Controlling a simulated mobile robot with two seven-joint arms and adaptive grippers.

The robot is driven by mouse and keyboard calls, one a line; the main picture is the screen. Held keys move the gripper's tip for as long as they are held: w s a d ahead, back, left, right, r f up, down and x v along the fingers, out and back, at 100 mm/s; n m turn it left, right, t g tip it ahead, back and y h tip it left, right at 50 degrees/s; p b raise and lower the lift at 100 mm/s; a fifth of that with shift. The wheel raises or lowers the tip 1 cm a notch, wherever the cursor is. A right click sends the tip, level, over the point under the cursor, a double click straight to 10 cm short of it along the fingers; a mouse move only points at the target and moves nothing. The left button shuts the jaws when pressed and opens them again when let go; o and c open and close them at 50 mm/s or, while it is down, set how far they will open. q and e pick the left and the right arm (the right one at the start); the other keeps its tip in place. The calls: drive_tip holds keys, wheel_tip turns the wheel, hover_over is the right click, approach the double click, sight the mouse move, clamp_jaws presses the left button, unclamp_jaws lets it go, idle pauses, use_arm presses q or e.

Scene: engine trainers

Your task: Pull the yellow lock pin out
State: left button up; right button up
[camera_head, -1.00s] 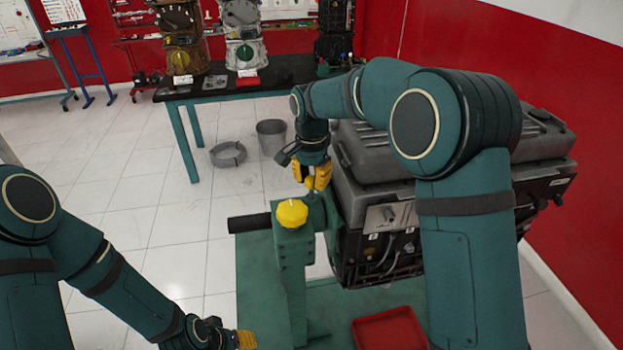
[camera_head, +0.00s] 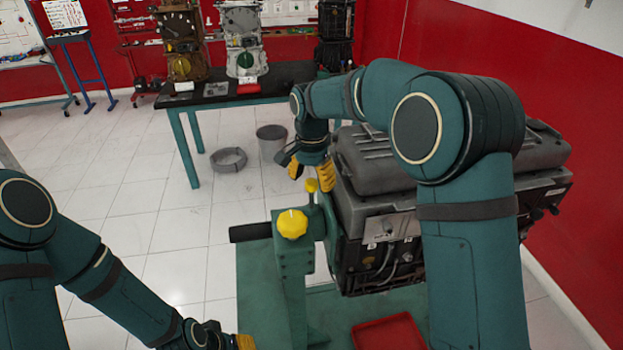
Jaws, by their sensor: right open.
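The small yellow lock pin (camera_head: 311,186) stands upright on top of the green engine stand (camera_head: 297,262), just behind and right of a larger yellow knob (camera_head: 292,223). My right gripper (camera_head: 311,174) points down above the pin with its yellow fingers spread apart. The pin's head shows just below and between the fingers, and nothing is held. I cannot tell whether a finger touches it. My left gripper (camera_head: 244,342) is at the bottom edge, left of the stand. Only part of its yellow tip shows, so its opening is hidden.
A grey and black engine (camera_head: 378,190) is mounted on the stand, close to my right gripper. A black bar (camera_head: 250,232) sticks out left of the stand. A red tray (camera_head: 390,332) lies on the stand's base. A dark table (camera_head: 235,92) with engine parts stands behind.

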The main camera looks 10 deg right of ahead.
sight(312, 181)
wheel_tip(312, 181, up, 12)
idle(0.4)
drive_tip(key=shift+f, duration=0.15)
